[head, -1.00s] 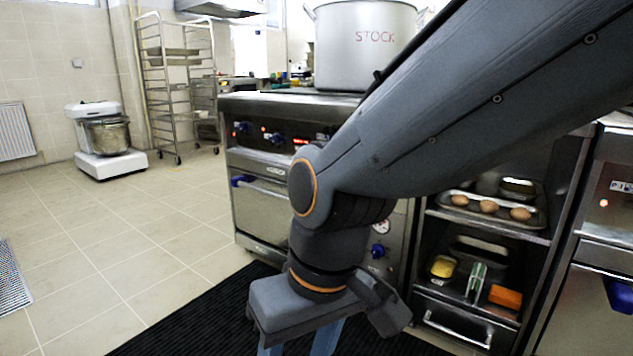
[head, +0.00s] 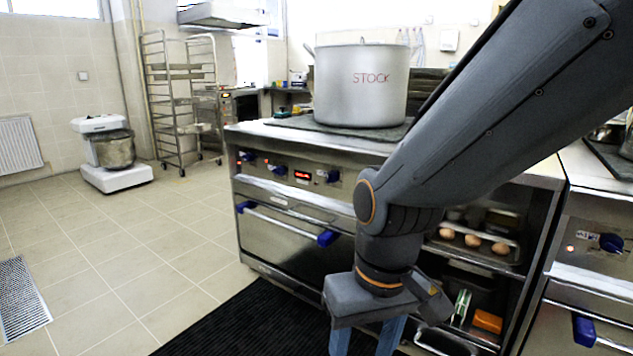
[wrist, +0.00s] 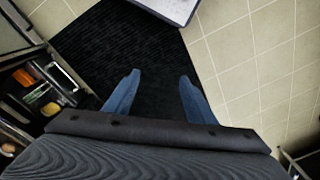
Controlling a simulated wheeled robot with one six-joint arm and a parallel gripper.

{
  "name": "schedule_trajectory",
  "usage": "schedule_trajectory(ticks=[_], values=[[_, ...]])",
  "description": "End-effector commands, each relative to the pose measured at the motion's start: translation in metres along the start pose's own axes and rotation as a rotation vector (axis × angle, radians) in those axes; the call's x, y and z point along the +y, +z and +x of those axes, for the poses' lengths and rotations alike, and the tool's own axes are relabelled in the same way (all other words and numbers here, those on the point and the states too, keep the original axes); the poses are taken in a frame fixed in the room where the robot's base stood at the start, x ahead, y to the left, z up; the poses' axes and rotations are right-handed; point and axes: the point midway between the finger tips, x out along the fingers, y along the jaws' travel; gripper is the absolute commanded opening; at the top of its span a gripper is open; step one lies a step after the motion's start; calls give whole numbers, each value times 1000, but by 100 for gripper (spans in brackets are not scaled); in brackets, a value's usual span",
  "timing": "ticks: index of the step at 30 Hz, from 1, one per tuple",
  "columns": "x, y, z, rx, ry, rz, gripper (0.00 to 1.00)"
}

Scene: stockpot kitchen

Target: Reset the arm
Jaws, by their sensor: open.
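My gripper (head: 368,340) hangs low in front of the stove, pointing down, with its blue fingers partly cut off by the lower edge of the head view. In the wrist view my gripper (wrist: 156,82) shows two blue fingers spread well apart with nothing between them. Below them lies the black floor mat (wrist: 125,45). My arm crosses the right half of the head view and hides part of the stove and shelves.
A large pot marked STOCK (head: 362,90) stands on the stove (head: 290,215). Open shelves to its right hold a tray of brown round items (head: 472,240) and an orange block (head: 488,320). A mixer (head: 110,155) and rack (head: 175,100) stand at the back left. The tiled floor (head: 130,250) is clear.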

Motion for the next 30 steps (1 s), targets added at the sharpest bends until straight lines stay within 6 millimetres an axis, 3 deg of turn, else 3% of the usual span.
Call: schedule_trajectory(ticks=[1,21,30], values=[[6,3,-19,-3,6,22,50],[83,38,-142,-29,66,252,50],[101,51,-169,-37,78,309,50]])
